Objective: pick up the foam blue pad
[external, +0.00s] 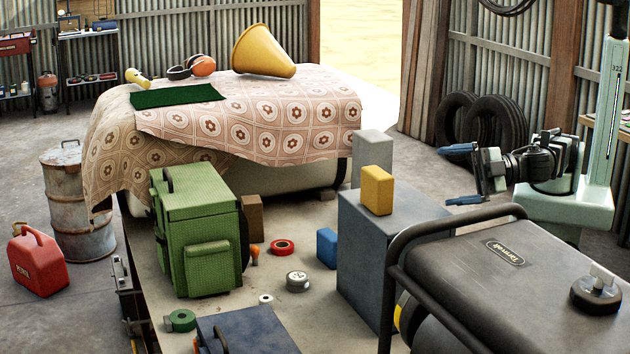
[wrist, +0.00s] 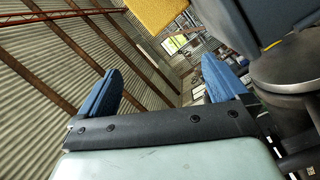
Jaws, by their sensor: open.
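A small blue block (external: 327,247), the one loose thing here that looks like the foam blue pad, stands low on the grey platform, against the left side of a grey cabinet (external: 365,255). The cabinet hides part of it. My gripper (external: 459,175) is at the right, well above and to the right of the blue block, with its blue-tipped fingers pointing left. It is open and empty. The wrist view also shows my gripper (wrist: 160,72) with its fingers wide apart and nothing between them. I cannot make out the blue block in the wrist view.
A dark case with a tubular frame (external: 480,262) fills the front right. A green bag (external: 205,225) and red tape (external: 282,247) are left of the block.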

